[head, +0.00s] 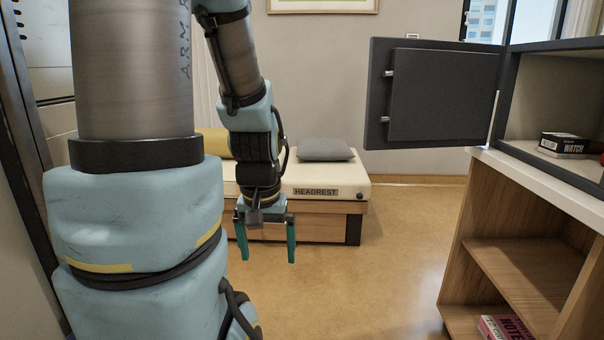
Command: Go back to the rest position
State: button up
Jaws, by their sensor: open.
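My gripper (266,250) hangs from the end of my arm, left of the middle in the head view. Its two teal fingers point down and stand apart. Nothing is between them. It appears in front of the bed (325,190), whose label reads HEADREST. The gripper looks clear of the bed and of the shelf unit on the right. The large arm links at the left hide part of the room behind them.
A cabinet at the right has its dark door (435,95) swung open. A box marked WATCH (563,145) sits inside. Below, a wooden shelf unit (468,215) holds a pink box (505,327). A grey pillow (326,150) lies on the bed. The middle floor (370,275) is clear.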

notch_tip(320, 180, up, 30)
jog(key=p, duration=2.8)
jog(key=shift+f, duration=0.15)
jog(key=shift+w, duration=0.1)
jog(key=shift+c, duration=0.2)
